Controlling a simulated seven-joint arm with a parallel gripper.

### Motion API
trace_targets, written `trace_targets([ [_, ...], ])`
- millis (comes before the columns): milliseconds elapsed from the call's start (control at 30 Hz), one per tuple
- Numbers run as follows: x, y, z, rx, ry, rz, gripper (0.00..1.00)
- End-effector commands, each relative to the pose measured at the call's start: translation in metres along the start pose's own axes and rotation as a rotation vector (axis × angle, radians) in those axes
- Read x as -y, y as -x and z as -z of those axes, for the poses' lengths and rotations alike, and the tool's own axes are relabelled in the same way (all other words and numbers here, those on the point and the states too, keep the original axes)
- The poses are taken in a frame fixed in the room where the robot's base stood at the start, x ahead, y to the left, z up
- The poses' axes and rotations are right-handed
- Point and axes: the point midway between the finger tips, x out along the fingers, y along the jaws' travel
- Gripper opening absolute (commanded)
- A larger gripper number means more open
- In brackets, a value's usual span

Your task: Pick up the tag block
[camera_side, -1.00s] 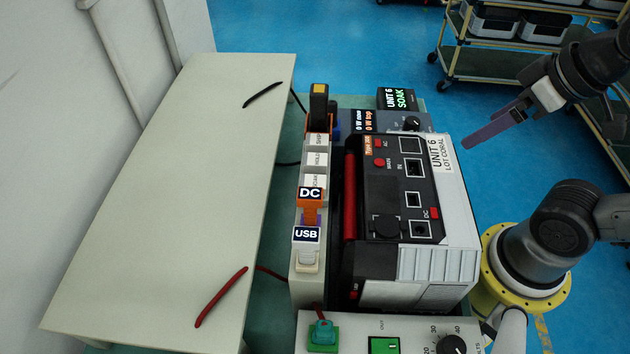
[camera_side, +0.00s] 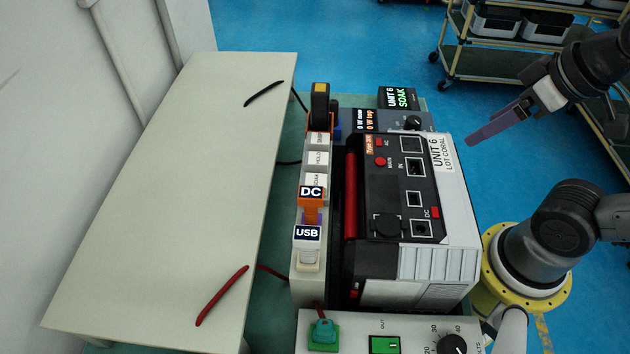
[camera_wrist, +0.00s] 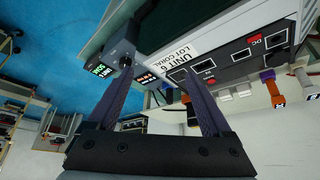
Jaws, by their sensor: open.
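A narrow pale rack (camera_side: 304,272) stands along the left side of the unit. On it, from the back, are a black upright piece with a yellow top (camera_side: 319,100) and several white blocks with printed tags (camera_side: 318,158). Nearer are an orange connector labelled DC (camera_side: 311,195) and a white one labelled USB (camera_side: 307,245). I cannot tell for certain which piece is the tag block. My gripper (camera_side: 472,140) is open and empty, in the air right of the unit and well away from the rack. Its two purple fingers (camera_wrist: 155,78) stand apart in the wrist view.
The unit labelled UNIT 6 LOT CORAL (camera_side: 460,205) lies between my gripper and the rack. A SOAK display (camera_side: 397,97) and a small knob panel stand behind it. A supply box with a dial (camera_side: 415,325) is in front. The pale bench top (camera_side: 170,200) at left is mostly clear, with two leads.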

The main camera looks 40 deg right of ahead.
Motion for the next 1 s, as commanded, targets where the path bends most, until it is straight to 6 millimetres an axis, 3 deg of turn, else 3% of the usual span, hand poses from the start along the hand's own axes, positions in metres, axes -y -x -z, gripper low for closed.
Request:
trace_targets([
  [33,0.000,0.000,0.000,0.000,0.000,0.000,0.73],
  [200,0.000,0.000,0.000,0.000,0.000,0.000,0.45],
  [567,0.000,0.003,-0.005,0.028,0.016,0.000,0.45],
  [767,0.007,0.037,0.037,0.076,0.090,0.019,0.45],
  [867,0.022,0.049,0.070,0.134,0.176,0.049,0.45],
  [1000,0.056,0.054,0.117,0.224,0.319,0.097,0.45],
])
